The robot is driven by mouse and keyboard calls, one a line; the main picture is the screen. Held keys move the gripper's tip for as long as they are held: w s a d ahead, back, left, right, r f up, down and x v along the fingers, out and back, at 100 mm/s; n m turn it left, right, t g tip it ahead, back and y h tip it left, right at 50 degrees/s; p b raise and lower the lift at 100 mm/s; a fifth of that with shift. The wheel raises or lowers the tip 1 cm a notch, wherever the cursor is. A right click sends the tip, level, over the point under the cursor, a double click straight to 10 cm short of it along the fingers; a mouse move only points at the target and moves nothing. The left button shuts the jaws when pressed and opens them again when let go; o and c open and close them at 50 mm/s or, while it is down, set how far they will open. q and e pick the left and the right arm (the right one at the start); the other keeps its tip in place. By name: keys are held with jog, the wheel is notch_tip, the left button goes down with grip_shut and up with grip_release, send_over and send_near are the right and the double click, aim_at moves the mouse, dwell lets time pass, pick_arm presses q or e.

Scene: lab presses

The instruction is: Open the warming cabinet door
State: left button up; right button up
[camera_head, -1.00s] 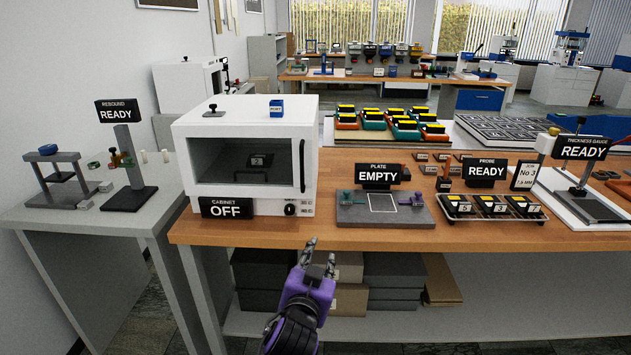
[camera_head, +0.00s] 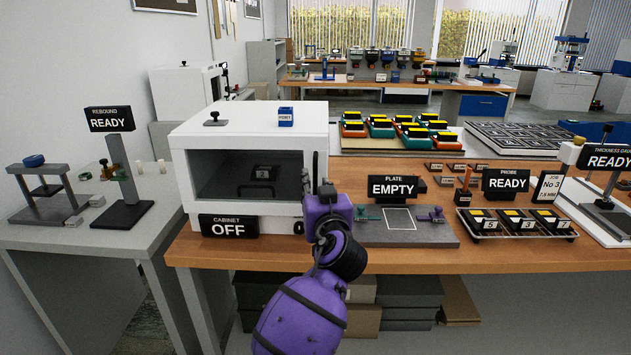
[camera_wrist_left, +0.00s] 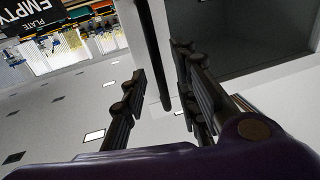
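The white warming cabinet (camera_head: 250,128) stands on the wooden bench, with its dark-windowed door (camera_head: 225,176) shut. A sign reading CABINET OFF (camera_head: 229,227) stands in front of it. My left gripper (camera_head: 320,188) is at the right edge of the door, in front of the dark upright handle, and partly hides it. In the left wrist view, the handle (camera_wrist_left: 154,48) shows as a dark bar between the two fingers of my left gripper (camera_wrist_left: 162,82). The fingers are apart, with visible gaps beside the bar. My right gripper is not in view.
A grey plate fixture (camera_head: 430,230) with an EMPTY sign (camera_head: 392,187) stands right of my gripper. A tray of numbered samples (camera_head: 515,224) lies farther right. A blue block (camera_head: 286,116) sits on the cabinet. A grey side table (camera_head: 60,235) is at the left.

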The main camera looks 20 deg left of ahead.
pick_arm(q)
jog(key=shift+x, duration=1.25)
grip_shut()
